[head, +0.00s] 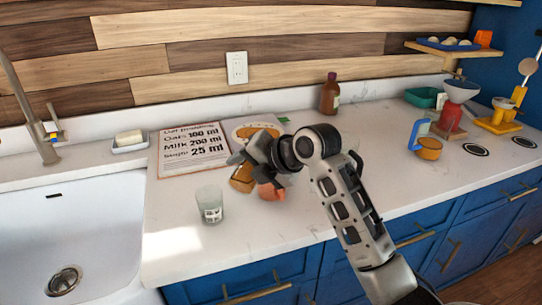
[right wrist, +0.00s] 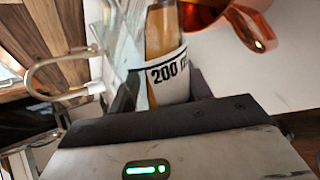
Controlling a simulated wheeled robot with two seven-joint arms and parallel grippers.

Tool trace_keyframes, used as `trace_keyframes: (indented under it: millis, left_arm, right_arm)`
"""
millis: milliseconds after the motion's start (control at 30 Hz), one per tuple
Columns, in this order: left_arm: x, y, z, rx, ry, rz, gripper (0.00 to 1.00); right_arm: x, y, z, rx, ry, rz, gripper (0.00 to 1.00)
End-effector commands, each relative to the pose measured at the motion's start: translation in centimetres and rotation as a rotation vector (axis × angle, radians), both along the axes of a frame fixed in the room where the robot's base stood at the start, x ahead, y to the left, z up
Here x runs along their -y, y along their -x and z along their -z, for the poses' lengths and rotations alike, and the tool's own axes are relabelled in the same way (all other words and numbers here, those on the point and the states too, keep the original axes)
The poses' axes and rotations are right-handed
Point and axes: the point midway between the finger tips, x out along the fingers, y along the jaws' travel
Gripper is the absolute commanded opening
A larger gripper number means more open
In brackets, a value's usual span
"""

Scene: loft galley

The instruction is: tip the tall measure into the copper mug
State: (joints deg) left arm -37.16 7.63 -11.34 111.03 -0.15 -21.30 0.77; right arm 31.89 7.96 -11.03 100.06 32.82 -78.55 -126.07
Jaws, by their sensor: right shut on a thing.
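My right gripper (head: 262,152) is shut on the tall measure (head: 242,179), a clear vessel with amber contents. In the right wrist view the measure (right wrist: 166,50) sits between the fingers, with a white band reading "200 m". It looks somewhat tilted in the head view, and the gripper hides its upper part. The copper mug (head: 271,191) stands on the counter just right of the measure, partly covered by the gripper. Its copper body and handle (right wrist: 255,27) show at the top of the right wrist view. My left gripper is not in view.
A clear labelled glass (head: 210,204) stands left on the counter (head: 270,232). A recipe board (head: 193,150) lies behind it, and a sink (head: 60,235) is at far left. A brown bottle (head: 330,95) stands at the back.

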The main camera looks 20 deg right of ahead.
Motion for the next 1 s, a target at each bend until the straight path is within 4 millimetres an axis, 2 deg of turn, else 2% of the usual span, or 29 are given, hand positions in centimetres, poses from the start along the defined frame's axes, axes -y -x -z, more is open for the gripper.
trace_keyframes:
  millis: [1000]
  left_arm:
    - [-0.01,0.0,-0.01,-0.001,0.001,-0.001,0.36]
  right_arm:
    - [0.46,-0.55,-0.67,-0.058,-0.053,0.001,0.2]
